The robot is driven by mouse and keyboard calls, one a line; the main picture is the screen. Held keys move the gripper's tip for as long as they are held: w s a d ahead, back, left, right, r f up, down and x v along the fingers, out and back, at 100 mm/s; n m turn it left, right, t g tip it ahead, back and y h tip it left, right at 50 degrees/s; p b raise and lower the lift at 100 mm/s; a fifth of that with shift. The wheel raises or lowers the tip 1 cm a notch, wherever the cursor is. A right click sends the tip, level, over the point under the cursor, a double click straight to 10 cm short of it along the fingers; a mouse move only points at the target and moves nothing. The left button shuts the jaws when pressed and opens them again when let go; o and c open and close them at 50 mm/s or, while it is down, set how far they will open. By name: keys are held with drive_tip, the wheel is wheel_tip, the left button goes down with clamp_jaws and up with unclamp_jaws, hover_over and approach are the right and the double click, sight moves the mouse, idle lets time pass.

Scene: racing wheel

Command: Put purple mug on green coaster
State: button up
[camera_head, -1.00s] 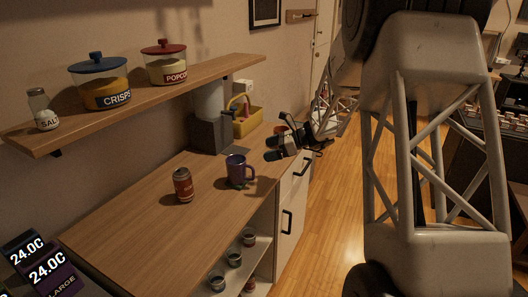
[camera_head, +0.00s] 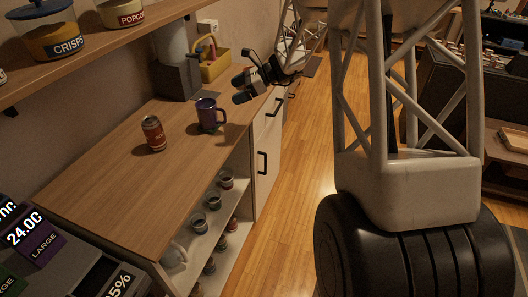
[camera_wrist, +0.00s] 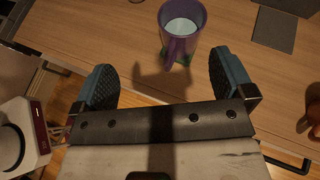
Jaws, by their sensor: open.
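The purple mug (camera_head: 207,114) stands upright on the wooden counter, with its handle to the right in the head view. In the wrist view the mug (camera_wrist: 179,24) is ahead of the jaws, its handle turned toward my gripper. A little green, apparently the green coaster (camera_wrist: 185,60), shows at the mug's base. The mug hides most of it, and I cannot tell how far under the mug it lies. My gripper (camera_head: 238,89) is open and empty, apart from the mug and above and to its right in the head view. Both fingers of my gripper (camera_wrist: 161,78) show in the wrist view.
A brown can (camera_head: 153,134) stands left of the mug. A dark flat square (camera_wrist: 275,30) lies beyond the mug. A yellow caddy (camera_head: 214,64) is at the counter's back. Several cups sit on shelves below. The counter's front left is clear.

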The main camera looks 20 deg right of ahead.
drive_tip(key=s+a+r+n+g+h, duration=0.1)
drive_tip(key=s+a+r+n+h, duration=0.15)
drive_tip(key=s, duration=0.45)
drive_tip(key=s+a+r+n+g+h, duration=0.1)
drive_tip(key=s+a+r+n, duration=0.25)
drive_tip(key=s, duration=0.35)
drive_tip(key=s+a+r+n+g+h, duration=0.1)
drive_tip(key=s+a+r+n+h, duration=0.2)
drive_tip(key=s, duration=0.4)
drive_tip(key=s+a+f+n+t+h, duration=0.1)
drive_tip(key=s+n+h, duration=0.4)
drive_tip(key=s+n, duration=0.7)
drive_tip(key=s, duration=1.2)
drive_tip(key=shift+h, duration=0.35)
drive_tip(key=shift+a, duration=0.1)
